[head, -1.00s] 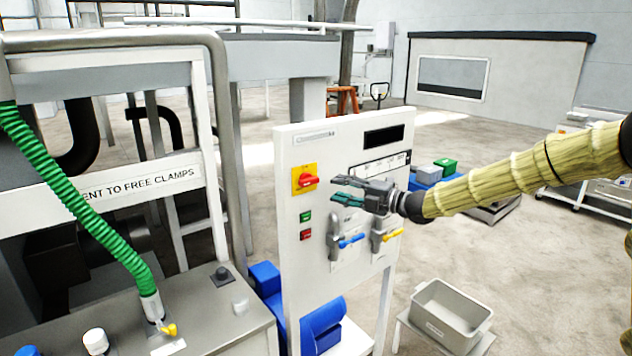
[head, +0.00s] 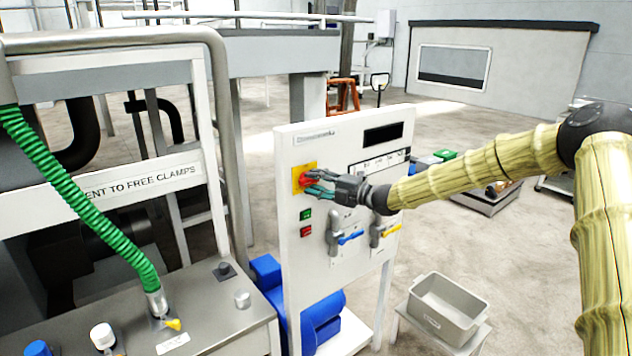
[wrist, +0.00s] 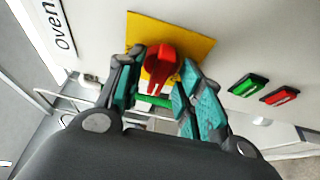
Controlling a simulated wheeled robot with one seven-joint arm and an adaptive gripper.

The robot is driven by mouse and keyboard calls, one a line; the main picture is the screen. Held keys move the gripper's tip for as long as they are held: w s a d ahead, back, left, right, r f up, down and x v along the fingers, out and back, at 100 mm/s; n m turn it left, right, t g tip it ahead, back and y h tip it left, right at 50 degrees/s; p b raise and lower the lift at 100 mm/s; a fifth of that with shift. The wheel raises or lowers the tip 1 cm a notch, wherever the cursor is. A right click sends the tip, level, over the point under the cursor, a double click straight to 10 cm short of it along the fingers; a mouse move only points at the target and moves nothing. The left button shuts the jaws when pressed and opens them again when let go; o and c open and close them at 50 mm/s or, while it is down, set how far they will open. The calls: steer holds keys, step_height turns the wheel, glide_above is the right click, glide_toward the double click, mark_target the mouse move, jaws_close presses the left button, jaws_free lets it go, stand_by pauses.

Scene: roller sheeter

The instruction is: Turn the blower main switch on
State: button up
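The main switch is a red rotary knob (head: 305,178) on a yellow plate (head: 297,171), at the upper left of the white panel (head: 350,155). In the wrist view the red knob (wrist: 161,66) stands out from the yellow plate (wrist: 190,38). My gripper (head: 312,182) is at the knob, its fingers partly covering it in the head view. In the wrist view my gripper (wrist: 163,62) is open, with one finger on each side of the knob. I cannot tell whether the fingers touch it.
A green button (head: 306,214) and a red button (head: 306,231) sit below the switch. Valves with a blue lever (head: 350,238) and a yellow lever (head: 391,230) are on the panel's lower part. A grey bin (head: 447,308) stands to the right. A blue machine (head: 322,318) is behind the panel.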

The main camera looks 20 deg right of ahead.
steer(key=shift+c, duration=0.4)
jaws_close()
